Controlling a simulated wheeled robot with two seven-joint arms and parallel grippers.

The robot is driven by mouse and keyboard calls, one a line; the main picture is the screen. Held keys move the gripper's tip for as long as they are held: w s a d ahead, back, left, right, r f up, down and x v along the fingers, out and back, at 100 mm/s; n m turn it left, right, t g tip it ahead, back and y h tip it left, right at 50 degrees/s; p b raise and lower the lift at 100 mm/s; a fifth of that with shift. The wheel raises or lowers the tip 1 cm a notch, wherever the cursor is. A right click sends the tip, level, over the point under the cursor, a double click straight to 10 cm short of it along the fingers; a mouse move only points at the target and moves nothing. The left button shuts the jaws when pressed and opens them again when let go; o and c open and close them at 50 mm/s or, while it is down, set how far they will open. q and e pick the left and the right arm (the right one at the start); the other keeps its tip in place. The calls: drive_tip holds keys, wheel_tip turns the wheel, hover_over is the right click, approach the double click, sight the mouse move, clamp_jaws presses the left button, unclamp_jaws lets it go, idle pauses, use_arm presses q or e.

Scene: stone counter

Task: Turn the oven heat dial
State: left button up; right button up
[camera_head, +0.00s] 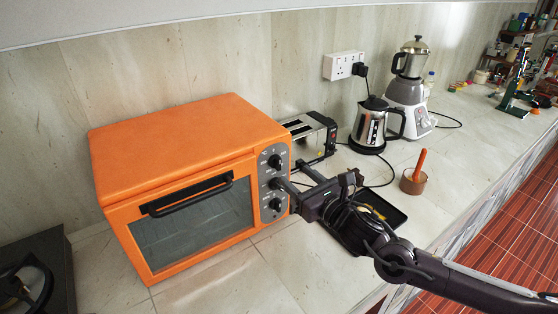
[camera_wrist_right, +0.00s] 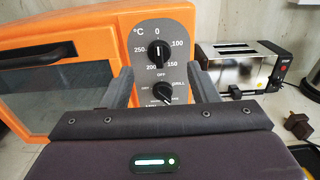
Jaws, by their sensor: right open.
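The orange oven (camera_head: 180,140) stands on the counter, its door closed with a black handle. Its grey control panel is at the right of the front. The heat dial (camera_wrist_right: 158,54) is the upper black knob, ringed by °C numbers, its white mark pointing up toward 0; it also shows in the head view (camera_head: 275,162). A function knob (camera_wrist_right: 162,93) is below it. My right gripper (camera_wrist_right: 160,75) is open and empty, in front of the panel, its fingers either side of the knobs in the wrist view. In the head view, one finger partly covers the middle of the panel. My left gripper is not in view.
A toaster (camera_head: 312,135) stands right of the oven, with a kettle (camera_head: 376,124) and a blender (camera_head: 408,90) beyond. A dark tray (camera_head: 393,213) lies under my right arm, near a brown cup (camera_head: 413,182). A stove (camera_head: 38,275) is at the left.

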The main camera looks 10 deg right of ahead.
sight(280, 163)
drive_tip(key=shift+w+a+r+p, duration=0.2)
drive_tip(key=shift+w+a+p, duration=0.1)
drive_tip(key=shift+w, duration=0.3)
drive_tip(key=shift+w+a+r+p, duration=0.2)
drive_tip(key=shift+w+p, duration=0.1)
drive_tip(key=shift+w, duration=0.25)
drive_tip(key=x, duration=0.2)
drive_tip(key=p+x, duration=0.1)
drive_tip(key=shift+w+a+f, duration=0.25)
drive_tip(key=shift+w+f, duration=0.05)
drive_tip(key=shift+w, duration=0.05)
drive_tip(key=shift+w+a, duration=0.1)
drive_tip(key=shift+w, duration=0.1)
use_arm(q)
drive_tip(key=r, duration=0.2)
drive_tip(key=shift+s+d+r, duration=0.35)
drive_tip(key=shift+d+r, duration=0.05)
use_arm(e)
drive_tip(key=shift+f, duration=0.1)
drive_tip(key=shift+c, duration=0.3)
drive_tip(key=c, duration=0.9)
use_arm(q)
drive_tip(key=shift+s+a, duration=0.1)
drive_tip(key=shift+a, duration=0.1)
use_arm(e)
drive_tip(key=shift+w, duration=0.1)
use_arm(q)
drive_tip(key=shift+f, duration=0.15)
